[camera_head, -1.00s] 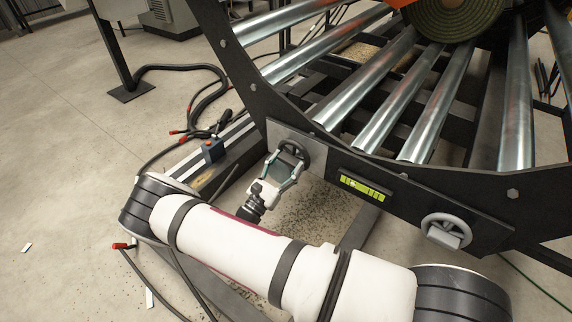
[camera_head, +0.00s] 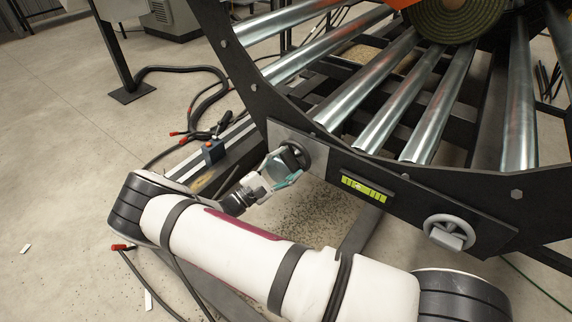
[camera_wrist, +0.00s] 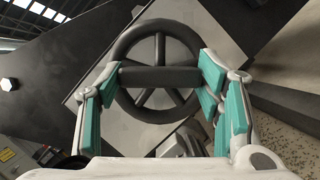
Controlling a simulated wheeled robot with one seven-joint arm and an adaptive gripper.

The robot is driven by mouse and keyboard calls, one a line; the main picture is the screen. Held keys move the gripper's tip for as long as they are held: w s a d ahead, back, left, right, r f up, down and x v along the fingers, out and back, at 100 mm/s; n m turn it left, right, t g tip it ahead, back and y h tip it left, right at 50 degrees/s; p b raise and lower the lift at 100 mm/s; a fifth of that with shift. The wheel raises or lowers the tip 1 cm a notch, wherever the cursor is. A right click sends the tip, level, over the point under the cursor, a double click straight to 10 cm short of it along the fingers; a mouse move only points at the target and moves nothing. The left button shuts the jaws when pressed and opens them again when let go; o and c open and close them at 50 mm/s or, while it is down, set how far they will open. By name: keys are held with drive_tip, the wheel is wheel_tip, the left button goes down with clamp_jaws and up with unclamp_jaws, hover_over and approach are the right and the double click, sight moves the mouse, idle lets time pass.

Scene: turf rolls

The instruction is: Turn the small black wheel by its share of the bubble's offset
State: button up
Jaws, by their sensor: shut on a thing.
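The small black wheel (camera_head: 297,152) is mounted on a grey plate at the left end of the black frame. In the wrist view its spoked rim and the dark raised bar (camera_wrist: 160,76) across its face show clearly. My gripper (camera_head: 283,163) is at the wheel, with its teal-padded fingers (camera_wrist: 160,80) on either side of that bar, shut on it. The yellow-green bubble level (camera_head: 363,188) sits on the frame right of the wheel. The bubble's exact place in it is too small to tell.
Steel rollers (camera_head: 385,110) and a turf roll (camera_head: 455,20) lie above. Black cables (camera_head: 205,95) and a dark box run along the floor at left.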

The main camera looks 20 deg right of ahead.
drive_tip(key=shift+m, duration=0.4)
drive_tip(key=o, duration=1.2)
drive_tip(key=shift+c, duration=0.2)
drive_tip(key=v, duration=1.2)
drive_tip(key=shift+r, duration=0.1)
